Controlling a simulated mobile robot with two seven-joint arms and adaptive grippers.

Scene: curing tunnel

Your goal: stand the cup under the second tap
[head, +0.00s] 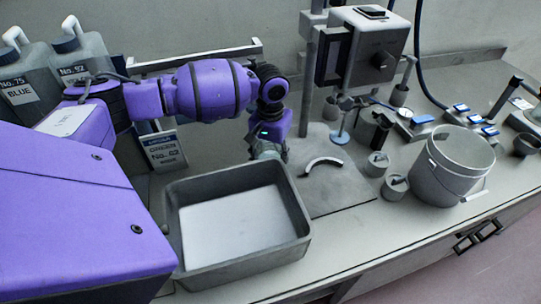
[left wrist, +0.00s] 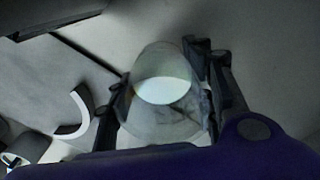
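A pale, translucent cup (left wrist: 162,108) sits between the two fingers of my left gripper (left wrist: 160,75) in the left wrist view. The fingers appear to press on its sides. In the head view my left gripper (head: 267,148) reaches down just behind the grey tray, and the cup is mostly hidden by the gripper. I cannot tell whether the cup's base touches the bench. I cannot clearly make out any tap or its order. My right gripper is not in view.
The grey tray (head: 243,267) stands in front. Labelled canisters (head: 85,55) stand at left. A curved black-and-white piece (head: 323,163) lies on a grey mat (head: 335,198). A stand-mounted machine (head: 365,45), small pots and a bucket (head: 450,165) occupy the right.

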